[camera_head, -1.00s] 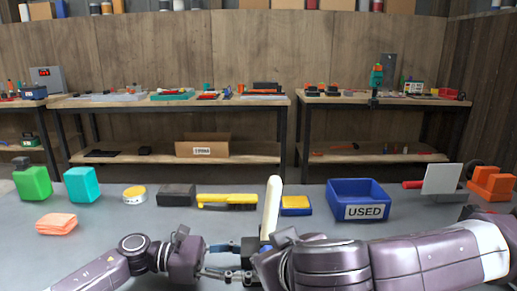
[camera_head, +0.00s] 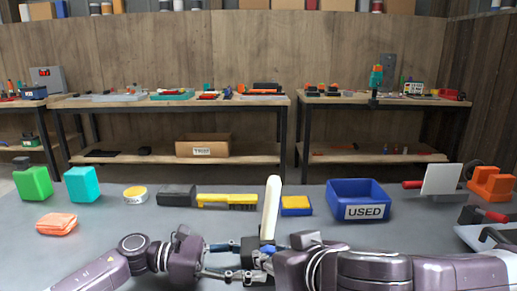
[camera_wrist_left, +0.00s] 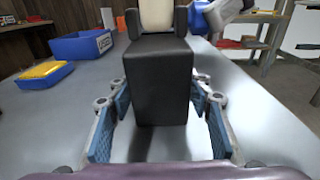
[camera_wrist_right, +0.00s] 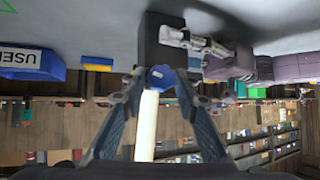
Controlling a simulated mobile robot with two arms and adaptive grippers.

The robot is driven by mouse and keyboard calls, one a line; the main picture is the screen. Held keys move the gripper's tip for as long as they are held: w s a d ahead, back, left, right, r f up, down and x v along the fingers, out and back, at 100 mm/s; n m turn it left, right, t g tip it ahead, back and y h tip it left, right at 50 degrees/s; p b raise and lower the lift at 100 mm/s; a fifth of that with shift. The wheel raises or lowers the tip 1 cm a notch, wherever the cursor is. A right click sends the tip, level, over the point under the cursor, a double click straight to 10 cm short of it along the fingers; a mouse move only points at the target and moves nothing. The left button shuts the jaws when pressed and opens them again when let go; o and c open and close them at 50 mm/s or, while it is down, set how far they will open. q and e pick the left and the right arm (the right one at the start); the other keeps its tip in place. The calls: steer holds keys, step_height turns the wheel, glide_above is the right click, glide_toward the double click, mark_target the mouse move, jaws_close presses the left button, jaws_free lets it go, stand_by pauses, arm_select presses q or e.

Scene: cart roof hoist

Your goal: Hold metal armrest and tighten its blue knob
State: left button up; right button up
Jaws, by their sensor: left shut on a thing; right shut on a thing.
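The armrest has a cream upright pad (camera_head: 271,205) on a dark block (camera_wrist_left: 160,80); the pad also shows in the right wrist view (camera_wrist_right: 147,125). My left gripper (camera_head: 238,260) is shut on the dark block, its blue-padded fingers on either side in the left wrist view. The blue knob (camera_wrist_right: 160,77) sits where pad and block meet in the right wrist view. My right gripper (camera_wrist_right: 163,88) is shut on the knob, a fingertip on each side.
A blue bin labelled USED (camera_head: 358,200) stands right of the armrest. A yellow brush (camera_head: 228,200), dark block (camera_head: 176,195), blue-and-yellow box (camera_head: 296,205) and yellow tin (camera_head: 135,194) line the table's back. A tray (camera_head: 480,240) lies at right.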

arm_select(q)
steer(key=shift+s+d+r, duration=0.1)
steer(key=shift+d, duration=0.05)
arm_select(e)
steer(key=shift+s+f+m+y, duration=0.2)
steer(key=shift+f+m+y, duration=0.1)
steer(key=shift+y, duration=0.4)
steer(key=shift+f, duration=0.1)
steer(key=shift+d+f+m+y, duration=0.1)
steer(key=shift+m+y, duration=0.5)
steer(key=shift+y, duration=0.2)
